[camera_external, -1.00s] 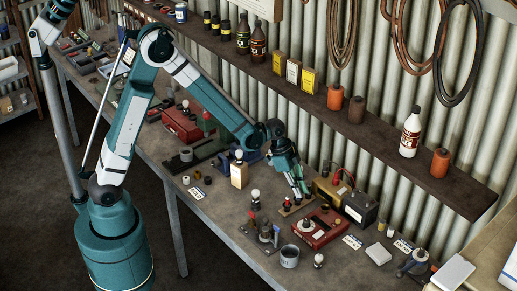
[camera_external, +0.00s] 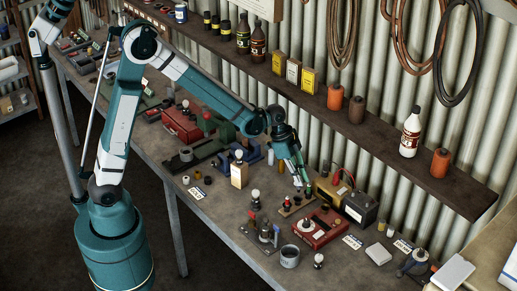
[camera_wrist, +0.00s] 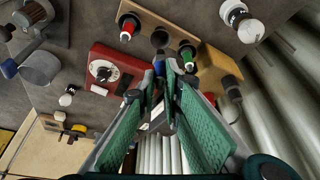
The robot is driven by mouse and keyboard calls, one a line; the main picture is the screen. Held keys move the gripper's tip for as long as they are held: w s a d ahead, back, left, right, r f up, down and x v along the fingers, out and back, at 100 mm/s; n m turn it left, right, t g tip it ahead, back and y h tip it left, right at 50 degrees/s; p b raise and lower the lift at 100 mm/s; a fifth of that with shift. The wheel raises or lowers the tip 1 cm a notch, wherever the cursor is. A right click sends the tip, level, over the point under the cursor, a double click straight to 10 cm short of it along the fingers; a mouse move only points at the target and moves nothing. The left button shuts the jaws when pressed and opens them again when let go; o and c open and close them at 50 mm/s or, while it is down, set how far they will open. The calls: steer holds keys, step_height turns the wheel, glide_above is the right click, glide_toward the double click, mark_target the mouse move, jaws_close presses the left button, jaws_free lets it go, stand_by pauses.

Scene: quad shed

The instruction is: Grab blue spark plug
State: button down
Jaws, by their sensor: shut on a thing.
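My gripper (camera_wrist: 160,72) is closed around a small blue spark plug (camera_wrist: 159,66); only part of it shows between the green finger pads in the wrist view. In the external view my gripper (camera_external: 303,183) is just above a wooden rack (camera_external: 292,211), and the plug cannot be made out there. In the wrist view the rack (camera_wrist: 195,58) holds a red-banded plug (camera_wrist: 128,27) and a green-banded plug (camera_wrist: 187,55), with a dark empty-looking socket (camera_wrist: 159,39) between them.
A red tester box (camera_external: 318,232) stands just in front of the rack. A grey mug (camera_external: 289,257) is near the front edge.

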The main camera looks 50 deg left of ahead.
steer(key=shift+r, duration=1.75)
